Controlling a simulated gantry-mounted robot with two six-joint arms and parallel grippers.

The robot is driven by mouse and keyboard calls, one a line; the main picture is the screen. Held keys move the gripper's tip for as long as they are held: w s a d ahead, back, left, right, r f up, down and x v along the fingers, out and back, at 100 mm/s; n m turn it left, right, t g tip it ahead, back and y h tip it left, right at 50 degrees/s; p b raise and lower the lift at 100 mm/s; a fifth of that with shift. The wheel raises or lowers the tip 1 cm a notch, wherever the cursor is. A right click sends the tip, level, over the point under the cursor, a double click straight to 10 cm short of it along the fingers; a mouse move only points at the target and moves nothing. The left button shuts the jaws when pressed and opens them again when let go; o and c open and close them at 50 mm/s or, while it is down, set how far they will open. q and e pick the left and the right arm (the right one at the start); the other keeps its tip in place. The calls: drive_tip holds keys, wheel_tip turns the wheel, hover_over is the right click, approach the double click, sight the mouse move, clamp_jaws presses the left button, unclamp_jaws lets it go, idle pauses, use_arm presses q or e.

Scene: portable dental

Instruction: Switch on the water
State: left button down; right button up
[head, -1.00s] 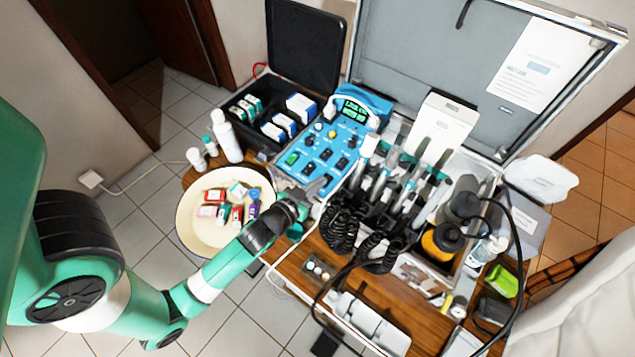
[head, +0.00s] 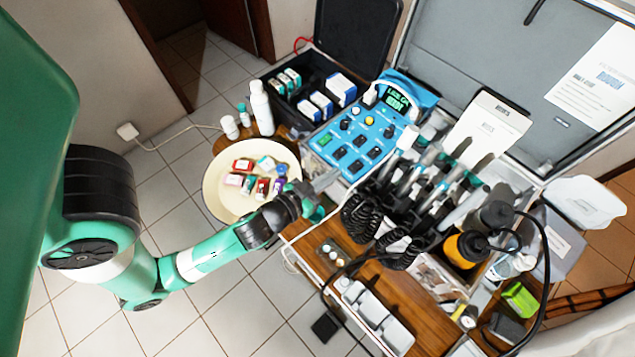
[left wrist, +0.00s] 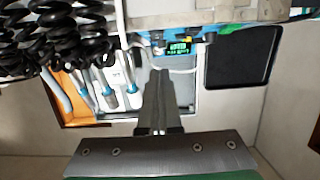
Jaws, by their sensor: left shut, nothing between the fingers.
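The blue control panel (head: 362,138) stands on the wooden table, with a lit display (head: 396,100), a yellow knob and rows of dark switches. A small green patch (head: 325,140) shows near its left edge. I cannot read the labels, so I cannot tell which switch is for water. My left gripper (head: 325,181) is shut and empty at the panel's lower front edge; I cannot tell whether it touches. In the left wrist view its closed fingers (left wrist: 158,88) point towards the panel's green display (left wrist: 180,47). My right gripper is not in view.
Black coiled cords and dental handpieces (head: 430,180) crowd the panel's right side. A round cream tray (head: 213,185) with small boxes lies left of my gripper. A black case (head: 290,110) stands behind. Bare wood (head: 310,250) shows in front of the gripper.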

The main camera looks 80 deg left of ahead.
use_arm(q)
drive_tip(key=v, duration=0.1)
drive_tip(key=b+v, duration=0.1)
drive_tip(key=v, duration=0.2)
drive_tip(key=shift+s+d+f, duration=0.25)
drive_tip(key=shift+s+f, duration=0.1)
drive_tip(key=shift+s, duration=0.05)
